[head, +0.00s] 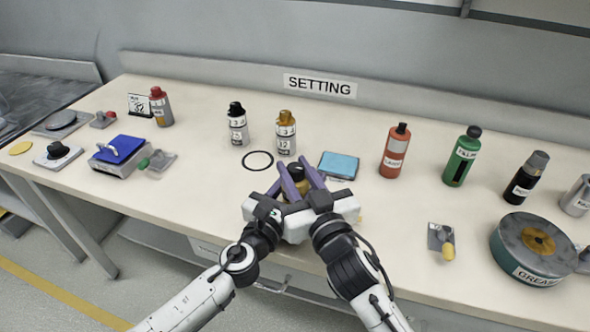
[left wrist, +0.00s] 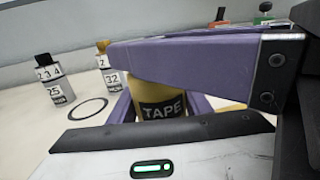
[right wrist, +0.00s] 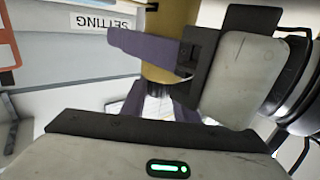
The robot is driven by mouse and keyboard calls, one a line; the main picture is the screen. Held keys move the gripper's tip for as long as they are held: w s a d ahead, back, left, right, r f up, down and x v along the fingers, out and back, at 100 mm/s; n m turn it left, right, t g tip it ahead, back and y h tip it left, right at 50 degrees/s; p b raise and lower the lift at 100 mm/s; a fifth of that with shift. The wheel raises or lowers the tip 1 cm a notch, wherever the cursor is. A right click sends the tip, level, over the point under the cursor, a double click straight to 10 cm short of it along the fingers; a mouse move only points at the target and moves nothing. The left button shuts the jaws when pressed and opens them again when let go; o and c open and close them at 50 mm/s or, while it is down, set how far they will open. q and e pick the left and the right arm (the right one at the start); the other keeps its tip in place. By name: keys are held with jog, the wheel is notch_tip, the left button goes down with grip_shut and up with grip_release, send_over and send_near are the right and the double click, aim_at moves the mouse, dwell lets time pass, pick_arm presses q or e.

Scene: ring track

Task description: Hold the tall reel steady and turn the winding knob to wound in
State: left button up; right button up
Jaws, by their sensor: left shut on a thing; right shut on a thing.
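The tall reel (left wrist: 160,98) is a yellow upright cylinder with a black TAPE label. It stands at the table's front middle, mostly hidden by my grippers in the head view. My left gripper (head: 284,184) is shut on the reel's body, its purple fingers on either side. My right gripper (head: 315,178) is close beside it, shut at the reel's top end. The right wrist view is upside down and shows the yellow reel (right wrist: 172,35) running to the right fingers. The winding knob is between those fingers, largely hidden; I cannot tell its setting.
A black ring (head: 257,161), a blue pad (head: 338,165) and two grey bottles stand behind the grippers. An orange bottle (head: 394,155), a green bottle (head: 462,160) and a round GREASE tin (head: 530,262) are at the right. A SETTING sign (head: 320,86) is on the back ledge.

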aim_at(299, 176)
jog(key=shift+r, duration=0.2)
jog(key=o, duration=1)
jog(key=shift+o, duration=0.4)
jog(key=shift+f, duration=0.1)
jog(key=shift+s, duration=0.1)
jog(key=v, duration=0.6)
jog(key=shift+s+d, duration=0.25)
jog(key=shift+s, duration=0.4)
